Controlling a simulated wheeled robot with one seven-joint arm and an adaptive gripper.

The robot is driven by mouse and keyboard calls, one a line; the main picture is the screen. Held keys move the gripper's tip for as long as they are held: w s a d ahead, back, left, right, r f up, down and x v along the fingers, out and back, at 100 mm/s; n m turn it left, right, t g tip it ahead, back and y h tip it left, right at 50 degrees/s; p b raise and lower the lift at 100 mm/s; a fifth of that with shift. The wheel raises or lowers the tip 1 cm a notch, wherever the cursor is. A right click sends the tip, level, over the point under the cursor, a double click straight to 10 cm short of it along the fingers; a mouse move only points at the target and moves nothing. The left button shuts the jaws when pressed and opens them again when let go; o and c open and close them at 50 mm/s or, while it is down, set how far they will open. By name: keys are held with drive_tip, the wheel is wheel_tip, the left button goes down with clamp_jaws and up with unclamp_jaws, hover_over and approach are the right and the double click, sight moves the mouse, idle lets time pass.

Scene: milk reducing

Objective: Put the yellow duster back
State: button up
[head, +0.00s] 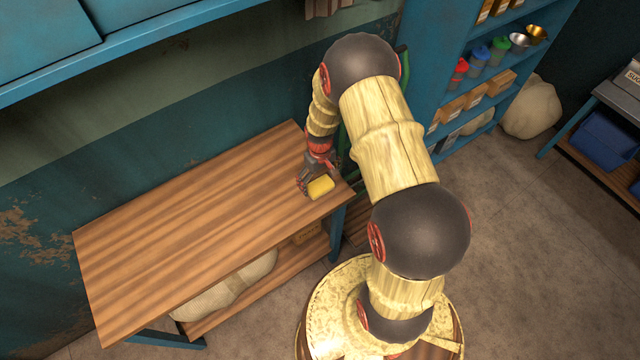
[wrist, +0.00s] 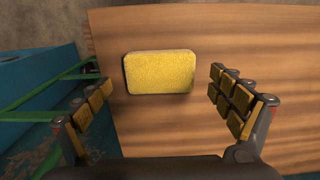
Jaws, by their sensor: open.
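The yellow duster (head: 321,187) is a small rounded block lying on the wooden table (head: 190,235), near the table's right end. In the wrist view the duster (wrist: 159,72) lies flat on the wood, ahead of and between my fingers. My gripper (head: 305,184) is low at the table's right end, just left of the duster. In the wrist view my gripper (wrist: 160,98) is open, with a finger on each side and nothing held. The fingers appear apart from the duster.
A blue shelf (head: 440,60) with colored cups and boxes stands right of the table. A sack (head: 225,290) lies on the table's lower shelf. Green bars (wrist: 50,100) show beside the table edge. Most of the tabletop is bare.

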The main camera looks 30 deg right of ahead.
wheel_tip(320, 180, up, 10)
drive_tip(key=f, duration=0.1)
wheel_tip(320, 180, up, 11)
drive_tip(key=t, duration=0.1)
hover_over(320, 185)
drive_tip(key=a, duration=0.3)
drive_tip(key=s+a+r+t, duration=0.1)
drive_tip(key=a+r, duration=0.1)
drive_tip(key=r, duration=0.3)
drive_tip(key=s+a+r, duration=0.2)
drive_tip(key=r, duration=0.4)
drive_tip(key=s+a+r+t, duration=0.1)
drive_tip(key=s+a+r, duration=0.2)
drive_tip(key=s+r, duration=0.4)
drive_tip(key=s+a+r+t, duration=0.2)
drive_tip(key=s+a+r, duration=0.2)
drive_tip(key=s, duration=0.6)
wheel_tip(320, 185, up, 3)
drive_tip(key=shift+f+t, duration=0.1)
drive_tip(key=shift+t, duration=0.2)
drive_tip(key=shift+a, duration=0.1)
wheel_tip(320, 185, down, 15)
drive_tip(key=b, duration=1.4)
drive_tip(key=shift+b, duration=0.35)
